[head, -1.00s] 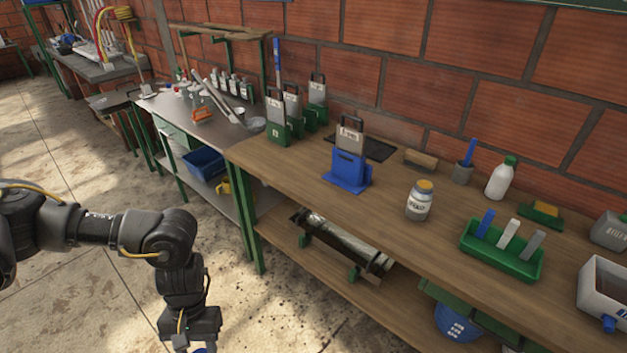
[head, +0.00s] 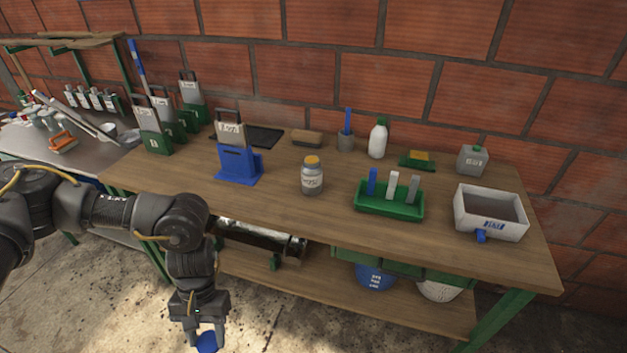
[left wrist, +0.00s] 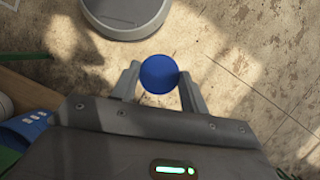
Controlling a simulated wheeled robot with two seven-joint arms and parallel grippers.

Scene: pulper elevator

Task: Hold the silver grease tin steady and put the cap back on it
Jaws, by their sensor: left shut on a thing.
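My left gripper (head: 205,330) hangs low in front of the bench, at the bottom of the head view, away from the bench top. It is shut on a blue round cap (head: 207,342). In the left wrist view the cap (left wrist: 159,73) sits between the two fingertips. A labelled grey jar (head: 312,180) with an orange lid stands mid-bench. My right gripper is out of view.
The wooden bench (head: 270,205) also holds a blue holder (head: 238,168), a green tray (head: 389,207) of upright bars, a white bottle (head: 377,140), a yellow sponge (head: 419,156) and a white box (head: 490,212). The front strip of the bench is clear.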

